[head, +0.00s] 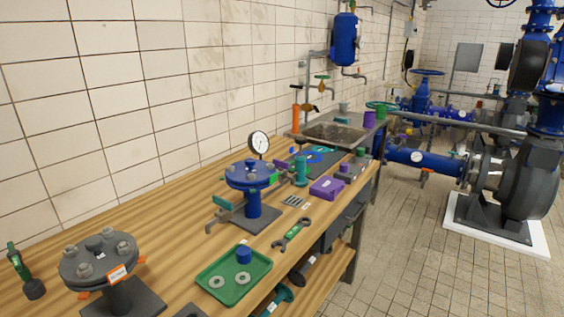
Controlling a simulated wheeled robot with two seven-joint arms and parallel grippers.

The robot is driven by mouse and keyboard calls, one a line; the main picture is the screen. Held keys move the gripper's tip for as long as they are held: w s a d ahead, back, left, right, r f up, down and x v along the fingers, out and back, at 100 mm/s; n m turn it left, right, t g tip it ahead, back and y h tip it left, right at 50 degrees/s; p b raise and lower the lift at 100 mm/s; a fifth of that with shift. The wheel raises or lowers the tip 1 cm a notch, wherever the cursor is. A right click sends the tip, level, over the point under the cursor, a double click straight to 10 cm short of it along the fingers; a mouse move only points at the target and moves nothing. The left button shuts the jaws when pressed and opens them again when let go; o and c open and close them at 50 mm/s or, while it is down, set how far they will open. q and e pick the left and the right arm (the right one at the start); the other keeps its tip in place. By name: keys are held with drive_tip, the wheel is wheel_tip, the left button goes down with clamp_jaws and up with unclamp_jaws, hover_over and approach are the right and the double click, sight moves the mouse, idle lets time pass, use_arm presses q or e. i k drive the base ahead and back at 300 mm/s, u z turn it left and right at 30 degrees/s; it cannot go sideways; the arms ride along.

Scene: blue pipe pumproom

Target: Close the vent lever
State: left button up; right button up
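No part labelled as the vent lever can be read. A blue flanged fitting (249,176) stands upright on the wooden bench with a round pressure gauge (258,143) on top. Neither of my grippers is in view.
A sink (335,132) is behind. A large pump (500,185) stands right; tiled floor (420,265) lies clear between.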

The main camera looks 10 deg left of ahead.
sight(281, 164)
drive_tip(key=z, duration=0.85)
drive_tip(key=i, duration=2.75)
drive_tip(key=u, duration=2.5)
